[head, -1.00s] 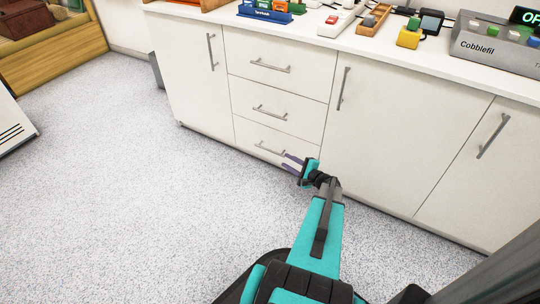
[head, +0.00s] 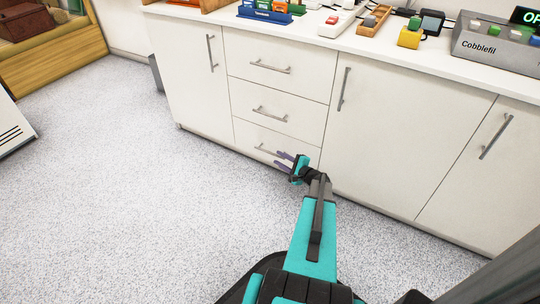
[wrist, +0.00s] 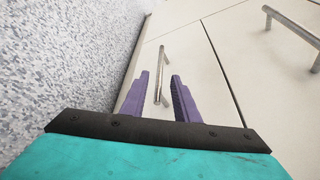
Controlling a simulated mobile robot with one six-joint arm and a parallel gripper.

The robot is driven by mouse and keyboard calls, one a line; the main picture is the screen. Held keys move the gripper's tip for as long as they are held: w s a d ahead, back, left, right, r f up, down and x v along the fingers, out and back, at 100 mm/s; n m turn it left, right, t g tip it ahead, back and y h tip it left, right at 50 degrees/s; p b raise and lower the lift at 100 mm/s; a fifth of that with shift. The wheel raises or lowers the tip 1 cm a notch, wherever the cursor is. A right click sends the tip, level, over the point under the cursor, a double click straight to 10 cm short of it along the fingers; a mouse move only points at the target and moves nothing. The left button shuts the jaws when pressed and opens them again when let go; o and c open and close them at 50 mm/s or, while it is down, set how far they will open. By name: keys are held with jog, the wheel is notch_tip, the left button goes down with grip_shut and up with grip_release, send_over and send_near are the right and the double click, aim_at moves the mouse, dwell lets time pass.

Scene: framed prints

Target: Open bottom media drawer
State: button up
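The bottom drawer (head: 254,140) is the lowest of a stack of three white drawers and is closed. Its grey bar handle (head: 265,149) is partly hidden behind my fingers in the head view. My gripper (head: 280,158) is open in front of this drawer, at the right end of the handle. In the wrist view the bottom drawer's handle (wrist: 161,72) stands between and just beyond the two purple fingers (wrist: 162,82), its near end reaching between the tips. I cannot tell whether the fingers touch it.
The middle drawer's handle (head: 270,112) is above, and the top drawer's handle (head: 270,67) higher still. Cabinet doors flank the stack, with a tall handle (head: 343,89) on the right one. The speckled floor (head: 120,190) in front is clear.

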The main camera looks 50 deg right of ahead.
aim_at(270, 153)
jog(key=b+x, duration=0.2)
jog(key=x, duration=0.6)
grip_shut()
